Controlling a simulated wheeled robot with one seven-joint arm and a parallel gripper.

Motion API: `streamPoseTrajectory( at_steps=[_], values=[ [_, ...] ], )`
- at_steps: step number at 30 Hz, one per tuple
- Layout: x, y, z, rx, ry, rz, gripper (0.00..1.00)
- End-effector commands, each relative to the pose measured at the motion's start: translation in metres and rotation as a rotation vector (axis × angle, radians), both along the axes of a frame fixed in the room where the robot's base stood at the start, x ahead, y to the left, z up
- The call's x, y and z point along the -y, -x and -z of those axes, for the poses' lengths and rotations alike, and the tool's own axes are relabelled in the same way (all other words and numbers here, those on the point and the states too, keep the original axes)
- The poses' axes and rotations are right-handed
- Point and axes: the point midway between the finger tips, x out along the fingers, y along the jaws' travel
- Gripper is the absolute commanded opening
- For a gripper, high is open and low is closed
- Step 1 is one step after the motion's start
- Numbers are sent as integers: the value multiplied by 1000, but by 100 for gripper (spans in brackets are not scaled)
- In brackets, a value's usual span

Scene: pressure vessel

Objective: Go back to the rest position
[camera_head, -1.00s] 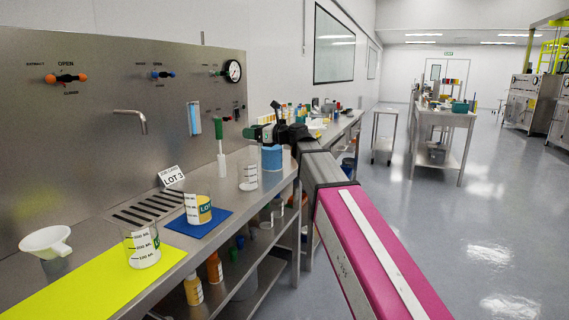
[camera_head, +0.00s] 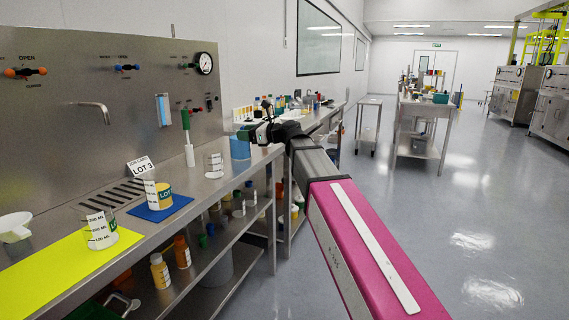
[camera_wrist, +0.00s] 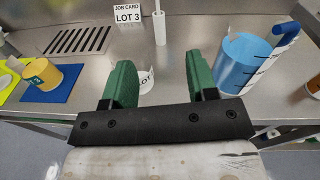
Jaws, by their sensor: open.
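My gripper (camera_wrist: 158,82) has two green fingers, spread apart with nothing held between them in the wrist view. In the head view my gripper (camera_head: 250,133) is at the end of my pink and grey arm, over the right part of the steel bench (camera_head: 200,195). A clear beaker (camera_head: 214,166) stands on the bench just beyond the fingers; in the wrist view it is partly hidden behind the left finger. A blue container (camera_head: 240,149) stands beside the gripper, and in the wrist view it is to the right of the fingers (camera_wrist: 245,65).
A yellow-filled beaker (camera_head: 158,194) stands on a blue mat (camera_head: 160,210). Another beaker (camera_head: 100,231) stands on a yellow mat (camera_head: 55,272). Open floor (camera_head: 440,230) lies to the right.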

Motion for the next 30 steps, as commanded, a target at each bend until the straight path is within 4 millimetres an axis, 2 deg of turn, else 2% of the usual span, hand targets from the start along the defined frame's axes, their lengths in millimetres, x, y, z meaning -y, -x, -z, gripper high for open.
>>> streamPoseTrajectory(
  at_steps=[8, 14, 17, 21, 23, 24, 30],
  values=[
    [23, 3, 62, 123, 188, 6, 53],
    [52, 10, 131, 257, 408, -25, 53],
    [76, 20, 181, 348, 570, -72, 53],
    [119, 42, 255, 486, 818, -195, 53],
    [138, 53, 285, 540, 918, -267, 53],
    [151, 61, 304, 574, 980, -319, 53],
    [217, 111, 389, 727, 1247, -649, 53]
  ],
)
